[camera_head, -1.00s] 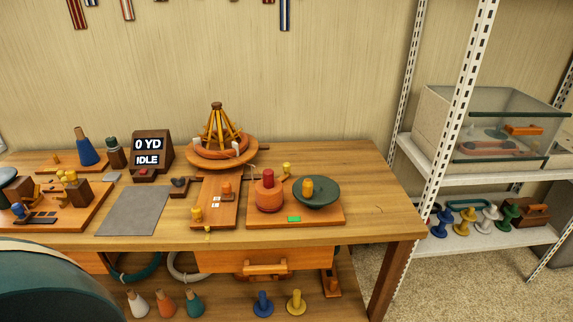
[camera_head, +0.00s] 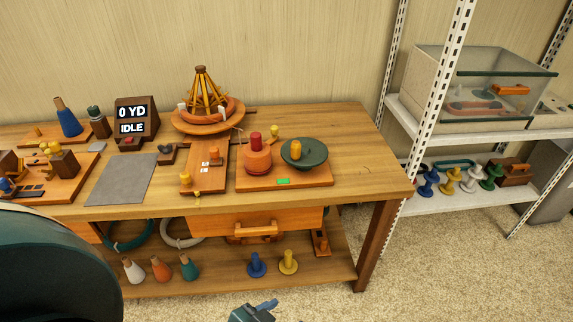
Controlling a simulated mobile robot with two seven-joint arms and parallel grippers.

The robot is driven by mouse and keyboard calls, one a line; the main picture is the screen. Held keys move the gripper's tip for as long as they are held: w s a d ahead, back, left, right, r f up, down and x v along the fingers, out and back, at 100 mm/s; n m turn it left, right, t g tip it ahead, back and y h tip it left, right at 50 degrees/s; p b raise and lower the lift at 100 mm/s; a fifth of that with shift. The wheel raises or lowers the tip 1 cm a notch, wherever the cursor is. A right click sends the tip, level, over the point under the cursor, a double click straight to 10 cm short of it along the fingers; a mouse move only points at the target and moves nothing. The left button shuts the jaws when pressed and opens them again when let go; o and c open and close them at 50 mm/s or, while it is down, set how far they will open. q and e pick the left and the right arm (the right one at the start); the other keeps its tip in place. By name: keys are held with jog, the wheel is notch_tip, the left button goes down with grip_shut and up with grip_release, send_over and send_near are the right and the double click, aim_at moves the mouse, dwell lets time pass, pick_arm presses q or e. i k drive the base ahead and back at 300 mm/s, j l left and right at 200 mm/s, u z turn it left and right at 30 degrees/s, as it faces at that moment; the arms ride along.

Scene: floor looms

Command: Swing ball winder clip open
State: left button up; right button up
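The ball winder stands on the right half of the table, on a wooden base (camera_head: 325,178). It has an orange-red drum (camera_head: 258,162) with a red knob and a dark green disc (camera_head: 312,155) with a yellow peg (camera_head: 296,149). A small yellow knob (camera_head: 275,131) stands at its back edge, beside a thin wire guide. I cannot tell which part is the clip or how it stands. The tip of my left arm, seemingly its gripper (camera_head: 264,306), shows at the bottom edge, below and in front of the table; its fingers are unclear. My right gripper is out of view.
A wooden swift (camera_head: 207,112) stands behind and left of the winder. A counter (camera_head: 131,113) reads 0 YD, IDLE. A grey mat (camera_head: 120,180) lies farther left. The table's right end (camera_head: 365,165) is clear. A metal shelf (camera_head: 460,200) stands to the right.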

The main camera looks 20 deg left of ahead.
aim_at(274, 129)
jog(key=i+j, duration=0.15)
jog(key=i, duration=0.25)
jog(key=i+j, duration=0.2)
jog(key=i, duration=0.2)
